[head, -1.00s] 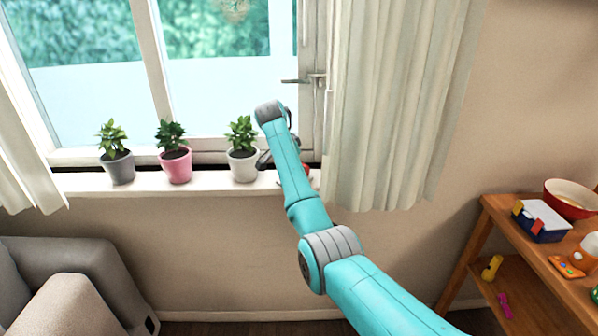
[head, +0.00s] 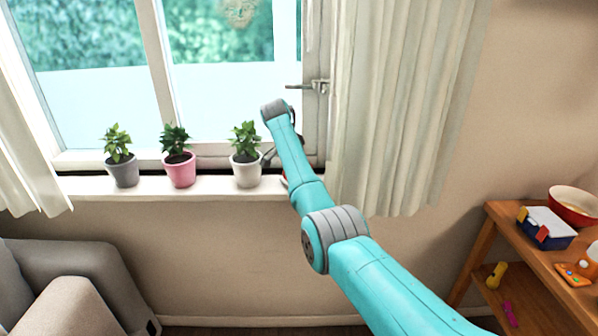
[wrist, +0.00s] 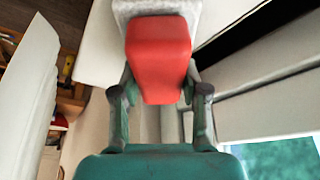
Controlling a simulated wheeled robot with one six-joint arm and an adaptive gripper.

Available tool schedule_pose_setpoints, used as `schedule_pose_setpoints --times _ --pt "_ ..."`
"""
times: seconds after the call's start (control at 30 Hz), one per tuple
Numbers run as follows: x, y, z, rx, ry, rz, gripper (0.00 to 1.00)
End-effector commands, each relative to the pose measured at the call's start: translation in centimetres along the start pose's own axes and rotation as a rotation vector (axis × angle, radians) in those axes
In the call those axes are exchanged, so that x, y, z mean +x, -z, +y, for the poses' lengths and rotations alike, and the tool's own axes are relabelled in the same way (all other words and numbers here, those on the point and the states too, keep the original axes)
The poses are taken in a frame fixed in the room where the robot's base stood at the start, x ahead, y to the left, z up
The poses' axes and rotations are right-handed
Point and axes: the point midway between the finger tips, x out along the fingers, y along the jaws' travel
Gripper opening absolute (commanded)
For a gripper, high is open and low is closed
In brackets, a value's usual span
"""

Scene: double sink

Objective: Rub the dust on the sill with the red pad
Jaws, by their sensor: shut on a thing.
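The red pad (wrist: 158,55) is between the two fingers of my gripper (wrist: 160,98) in the wrist view. A pale grey, speckled surface shows at the pad's far end; I cannot tell whether it is part of the pad or dust. In the head view, my gripper (head: 282,160) is mostly hidden behind my arm, at the right end of the white sill (head: 215,188). A bit of red shows low beside the arm, close to the sill. I cannot tell whether the pad touches the sill. No dust shows clearly in the head view.
A white pot (head: 246,172) with a plant stands just left of my gripper. A pink pot (head: 179,170) and a grey pot (head: 122,172) stand further left. A curtain (head: 395,120) hangs close on the right. A window handle (head: 308,86) is above.

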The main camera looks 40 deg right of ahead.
Motion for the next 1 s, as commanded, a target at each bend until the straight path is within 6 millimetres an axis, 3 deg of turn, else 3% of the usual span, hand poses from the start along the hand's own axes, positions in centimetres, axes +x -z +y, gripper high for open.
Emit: schedule_pose_setpoints --times 0.6,1.0 --pt "-4.8 2.0 -0.1 0.001 0.001 0.001 0.00" --pt "-5.1 2.1 -0.1 0.000 0.001 0.001 0.00"
